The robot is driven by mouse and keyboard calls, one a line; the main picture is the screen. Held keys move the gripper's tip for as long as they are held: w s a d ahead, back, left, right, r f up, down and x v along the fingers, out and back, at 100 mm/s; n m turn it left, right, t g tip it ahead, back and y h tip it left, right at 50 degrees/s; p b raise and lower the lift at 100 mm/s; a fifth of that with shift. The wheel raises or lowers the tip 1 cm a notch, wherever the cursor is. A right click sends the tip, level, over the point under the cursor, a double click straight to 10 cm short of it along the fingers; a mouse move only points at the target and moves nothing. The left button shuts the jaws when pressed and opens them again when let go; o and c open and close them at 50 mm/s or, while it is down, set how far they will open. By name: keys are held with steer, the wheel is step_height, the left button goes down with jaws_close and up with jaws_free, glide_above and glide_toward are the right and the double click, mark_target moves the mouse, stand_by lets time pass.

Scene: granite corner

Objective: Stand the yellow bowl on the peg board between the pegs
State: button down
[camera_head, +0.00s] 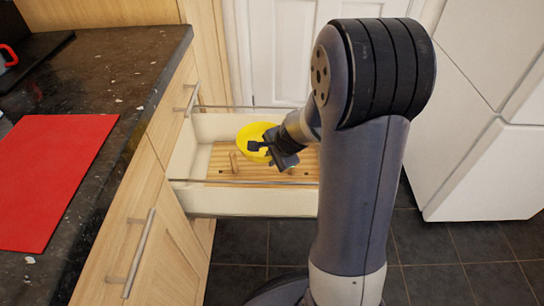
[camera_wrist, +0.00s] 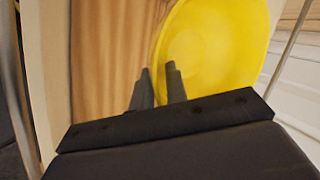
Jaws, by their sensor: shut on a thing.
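The yellow bowl (camera_head: 246,133) is inside the open drawer in the head view, over the wooden peg board (camera_head: 222,164). My gripper (camera_head: 268,148) is at the bowl's near side and is shut on its rim. In the wrist view the bowl (camera_wrist: 222,45) fills the upper right, tilted, with the gripper's fingers (camera_wrist: 158,85) at its left edge. A wooden peg (camera_head: 233,163) stands on the board just in front of the bowl. My gripper and arm hide part of the bowl and the right part of the board. I cannot tell whether the bowl touches the board.
The white-walled drawer (camera_head: 250,202) has thin metal rails along its sides. A dark granite counter (camera_head: 125,62) with a red mat (camera_head: 50,170) is at the left. A white fridge (camera_head: 480,150) stands at the right. Dark tiled floor (camera_head: 240,255) is clear before the drawer.

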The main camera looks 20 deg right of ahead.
steer(key=shift+f+b, duration=4.05)
steer(key=shift+f, duration=0.6)
steer(key=c, duration=1.3)
jaws_free()
step_height(320, 180, up, 12)
steer(key=p, duration=1.1)
steer(key=shift+r+p, duration=0.1)
steer(key=shift+p, duration=0.2)
steer(key=shift+f+b, duration=0.25)
steer(key=shift+b, duration=0.05)
step_height(320, 180, down, 5)
steer(key=b, duration=0.5)
steer(key=shift+f, duration=0.15)
